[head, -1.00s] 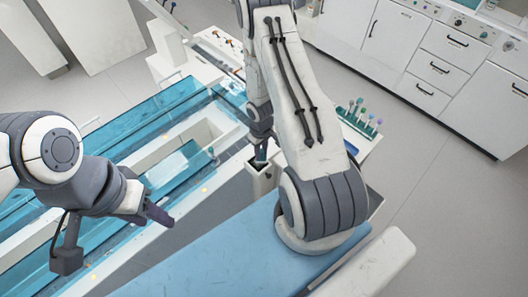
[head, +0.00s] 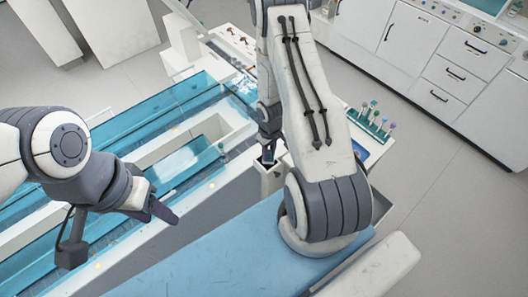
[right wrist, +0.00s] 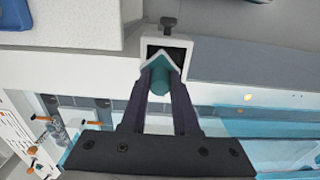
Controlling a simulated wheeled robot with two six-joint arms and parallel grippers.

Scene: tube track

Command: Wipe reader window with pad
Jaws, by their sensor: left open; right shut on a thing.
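In the head view the right gripper (head: 268,155) points down at this holder (head: 270,183). My left gripper (head: 165,208) is open and empty, above the white and blue track. I cannot pick out the reader window for certain.
A long track with clear blue channels (head: 180,98) runs along the left. A light blue surface (head: 215,255) lies in front. A rack of several coloured-topped sticks (head: 372,122) stands right of my right arm. White cabinets (head: 415,45) stand behind; open floor lies at right.

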